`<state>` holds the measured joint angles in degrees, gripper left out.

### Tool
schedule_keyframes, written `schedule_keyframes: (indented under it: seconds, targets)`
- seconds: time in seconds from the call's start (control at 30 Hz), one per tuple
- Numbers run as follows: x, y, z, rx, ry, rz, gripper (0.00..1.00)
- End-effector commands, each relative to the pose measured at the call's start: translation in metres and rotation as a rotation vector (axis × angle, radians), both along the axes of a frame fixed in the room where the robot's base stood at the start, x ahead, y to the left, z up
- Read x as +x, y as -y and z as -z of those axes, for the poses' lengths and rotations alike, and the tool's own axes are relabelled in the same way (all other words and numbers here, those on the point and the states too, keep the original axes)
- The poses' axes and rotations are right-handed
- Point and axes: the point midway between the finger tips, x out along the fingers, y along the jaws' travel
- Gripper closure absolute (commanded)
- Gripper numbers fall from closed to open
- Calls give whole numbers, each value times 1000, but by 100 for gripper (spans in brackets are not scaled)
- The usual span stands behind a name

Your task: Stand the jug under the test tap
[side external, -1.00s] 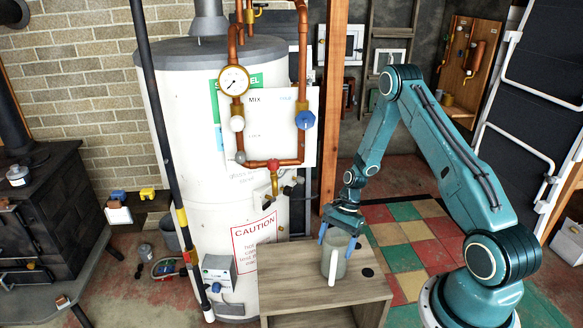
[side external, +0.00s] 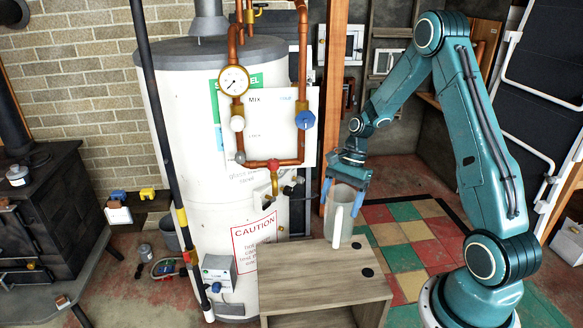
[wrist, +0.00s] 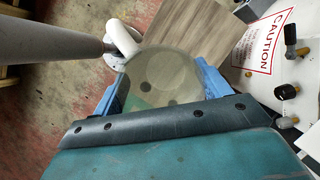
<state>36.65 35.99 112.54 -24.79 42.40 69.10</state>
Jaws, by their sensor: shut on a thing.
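The jug (side external: 335,207) is grey and see-through with a pale handle. It is upright in the side view, held above the back of a wooden stand (side external: 315,278). My gripper (side external: 342,195) is shut on the jug's upper part, a blue finger on each side. The wrist view shows the jug (wrist: 160,75) between the fingers, with its white handle at the upper left. The test tap (side external: 273,183), brass with a red knob above, sticks out low on the white cylinder's pipework. The jug is right of the tap and lower, apart from it.
The white cylinder (side external: 190,130) stands behind and left of the stand. Copper pipes with a gauge (side external: 233,80) and a blue knob (side external: 304,120) hang above. A wooden post (side external: 333,90) rises behind the gripper. A dark striped pole crosses at left. The stand top is clear.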

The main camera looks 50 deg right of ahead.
Motion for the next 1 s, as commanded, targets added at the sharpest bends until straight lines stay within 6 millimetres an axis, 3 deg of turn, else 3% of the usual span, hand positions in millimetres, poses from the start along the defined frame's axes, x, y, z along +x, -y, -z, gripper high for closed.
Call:
schedule_keyframes:
  seconds: [0.1,0.33,1.0]
  targets:
    - [1,0,-17,-2,4,-1,68]
    - [0,0,-35,0,1,-1,68]
    - [0,0,-37,0,1,-2,68]
